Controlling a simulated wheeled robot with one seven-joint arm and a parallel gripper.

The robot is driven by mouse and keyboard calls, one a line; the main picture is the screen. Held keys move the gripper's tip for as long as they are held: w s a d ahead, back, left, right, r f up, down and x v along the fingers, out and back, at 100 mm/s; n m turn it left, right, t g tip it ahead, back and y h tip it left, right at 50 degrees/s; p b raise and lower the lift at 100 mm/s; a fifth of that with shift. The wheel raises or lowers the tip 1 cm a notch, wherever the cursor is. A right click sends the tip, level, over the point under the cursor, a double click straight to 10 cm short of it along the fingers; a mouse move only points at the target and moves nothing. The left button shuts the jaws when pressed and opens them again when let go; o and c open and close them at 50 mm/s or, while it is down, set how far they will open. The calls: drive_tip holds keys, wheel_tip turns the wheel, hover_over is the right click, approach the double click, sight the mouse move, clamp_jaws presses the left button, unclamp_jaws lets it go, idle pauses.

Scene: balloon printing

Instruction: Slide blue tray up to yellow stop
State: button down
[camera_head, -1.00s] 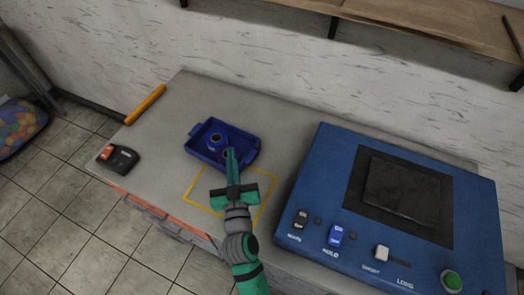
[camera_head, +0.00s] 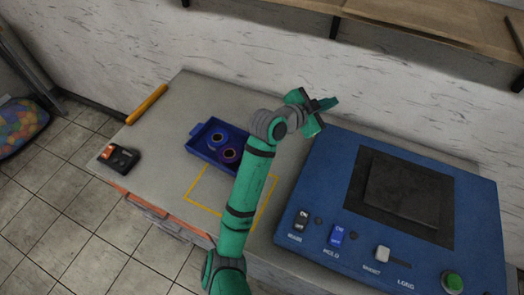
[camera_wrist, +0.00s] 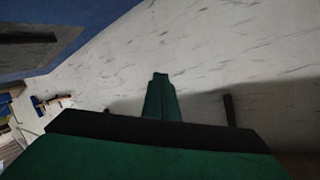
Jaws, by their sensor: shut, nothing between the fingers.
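The blue tray (camera_head: 200,151) lies on the grey table, partly hidden by my arm at its right side. Two round pieces with dark centres, one blue (camera_head: 217,138) and one purple (camera_head: 230,155), sit in it. The yellow stop (camera_head: 147,104), a bar, lies near the table's left edge, with a gap of bare table between it and the tray. My gripper (camera_head: 325,104) is raised to the right of the tray, near the back wall and touching neither. In the wrist view its fingers (camera_wrist: 161,95) are shut together and empty.
A yellow square outline (camera_head: 203,208) is marked on the table in front of the tray. A small black-and-red device (camera_head: 119,158) lies at the front left. The large blue machine (camera_head: 325,165) stands at the right. A wooden shelf (camera_head: 440,32) hangs on the wall above.

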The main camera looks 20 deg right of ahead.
drive_tip(key=a+f+m+g+y, duration=0.1)
drive_tip(key=f+m+y, duration=0.1)
drive_tip(key=s+a+f+m+g+y, duration=0.1)
drive_tip(key=f+m+y, duration=0.1)
drive_tip(key=s+a+f+m+g+y, duration=0.1)
drive_tip(key=f+g+y, duration=0.1)
drive_tip(key=f, duration=0.1)
drive_tip(key=shift+a+m+y, duration=0.15)
drive_tip(key=shift+m+y, duration=0.25)
drive_tip(key=w+a+f+m+y, duration=0.2)
drive_tip(key=a+y, duration=0.5)
drive_tip(key=a, duration=0.7)
drive_tip(key=shift+g, duration=0.4)
drive_tip(key=f, duration=0.9)
drive_tip(key=shift+w+a+f, duration=0.2)
drive_tip(key=shift+a+f, duration=0.05)
drive_tip(key=shift+f, duration=0.15)
drive_tip(key=shift+w+a+f, duration=0.2)
drive_tip(key=shift+w+f, duration=0.05)
drive_tip(key=shift+w, duration=0.05)
drive_tip(key=shift+w+a, duration=0.2)
drive_tip(key=shift+w, duration=0.1)
drive_tip(key=shift+w+a, duration=0.65)
drive_tip(key=shift+a, duration=0.1)
